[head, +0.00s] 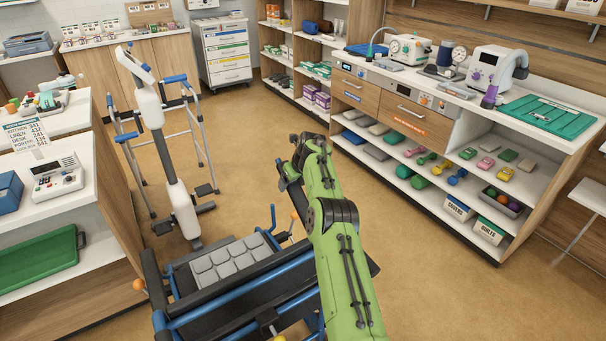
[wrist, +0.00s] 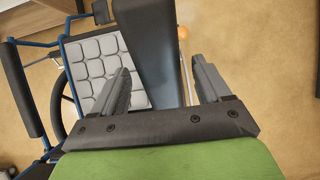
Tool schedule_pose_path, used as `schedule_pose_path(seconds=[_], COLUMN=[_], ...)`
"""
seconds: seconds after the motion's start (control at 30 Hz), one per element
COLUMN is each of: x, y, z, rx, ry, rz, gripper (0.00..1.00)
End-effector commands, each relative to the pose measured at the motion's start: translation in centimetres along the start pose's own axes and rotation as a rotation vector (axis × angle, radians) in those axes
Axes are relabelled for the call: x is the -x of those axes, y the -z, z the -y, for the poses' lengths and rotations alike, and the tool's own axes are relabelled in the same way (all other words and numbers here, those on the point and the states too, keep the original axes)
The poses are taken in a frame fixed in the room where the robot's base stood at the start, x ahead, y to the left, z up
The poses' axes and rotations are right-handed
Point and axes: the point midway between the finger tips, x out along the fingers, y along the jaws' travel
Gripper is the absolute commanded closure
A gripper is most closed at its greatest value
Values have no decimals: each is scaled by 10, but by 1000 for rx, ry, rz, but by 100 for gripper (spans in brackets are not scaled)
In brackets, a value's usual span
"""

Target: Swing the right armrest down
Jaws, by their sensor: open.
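The wheelchair has a grey padded seat (head: 228,262) and blue tube frame, seen from behind in the head view. In the wrist view its seat (wrist: 95,60) lies left of centre. A long black pad, which looks like the right armrest (wrist: 148,45), runs down the middle of the wrist view and looms large, close to the camera. My gripper (wrist: 161,70) is open, one finger on each side of this pad in the picture; contact cannot be told. The left armrest (wrist: 20,90) is a black pad at the left. In the head view my green arm hides much of the chair's right side.
An orange knob (wrist: 183,32) shows beside the pad. A white lift-like stand (head: 165,150) and a walking frame (head: 195,125) stand beyond the chair. A white counter (head: 70,190) is left; shelves (head: 425,165) line the right. Floor between chair and shelves is clear.

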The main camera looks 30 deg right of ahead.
Motion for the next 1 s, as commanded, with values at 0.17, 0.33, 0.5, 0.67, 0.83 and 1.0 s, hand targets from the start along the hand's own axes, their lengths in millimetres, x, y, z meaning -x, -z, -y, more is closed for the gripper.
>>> schedule_pose_path(seconds=[0.17,0.33,0.5,0.67,0.83,1.0], x=[32,85,122,136,136,142], y=[2,0,1,2,2,-1], z=[-1,0,-1,-1,-1,-9], rx=[1,2,1,0,0,57], ry=[0,1,0,-1,-2,1], rz=[3,2,-1,-3,-3,-4], gripper=[23,23,23,23,23,40])
